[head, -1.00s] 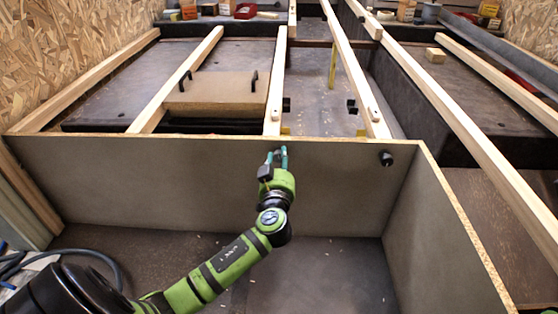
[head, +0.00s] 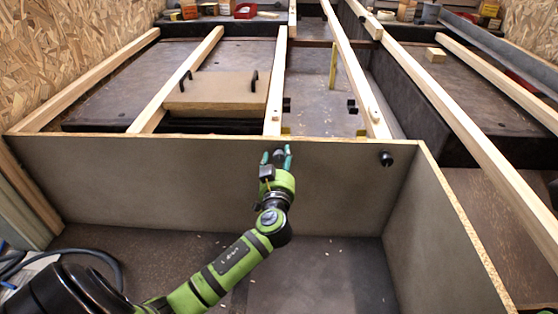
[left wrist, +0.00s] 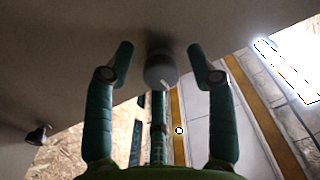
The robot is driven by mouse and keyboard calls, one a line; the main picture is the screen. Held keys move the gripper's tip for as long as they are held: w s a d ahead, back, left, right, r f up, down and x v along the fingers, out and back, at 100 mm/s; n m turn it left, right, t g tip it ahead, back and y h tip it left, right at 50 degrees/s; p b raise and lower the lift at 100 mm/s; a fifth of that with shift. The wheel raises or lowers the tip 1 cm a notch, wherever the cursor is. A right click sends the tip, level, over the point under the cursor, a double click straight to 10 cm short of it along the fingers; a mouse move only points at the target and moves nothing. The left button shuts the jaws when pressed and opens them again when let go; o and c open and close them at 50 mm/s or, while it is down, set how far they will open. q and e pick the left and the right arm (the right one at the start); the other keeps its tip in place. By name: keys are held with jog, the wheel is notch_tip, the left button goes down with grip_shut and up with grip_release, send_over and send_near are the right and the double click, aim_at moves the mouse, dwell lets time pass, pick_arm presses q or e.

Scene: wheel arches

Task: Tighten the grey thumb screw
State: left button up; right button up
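The grey thumb screw (left wrist: 160,71) is a round knob with a pale mark on its face, in the panel's upright front face. In the head view it is a small dark knob (head: 278,154) just below the panel's top edge. My left gripper (head: 278,157) is open in front of it. In the left wrist view, my left gripper's green fingertips (left wrist: 159,64) stand on either side of the knob, with a gap on each side. I cannot tell how deep the fingers reach along it. My right gripper is in neither view.
A second, black knob (head: 386,158) sits on the same grey panel (head: 150,180), to the right. A side panel (head: 430,225) closes the right end. Wooden beams (head: 350,70) and a board with two black handles (head: 215,92) lie behind.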

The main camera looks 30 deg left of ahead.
pick_arm(q)
jog(key=v, duration=1.2)
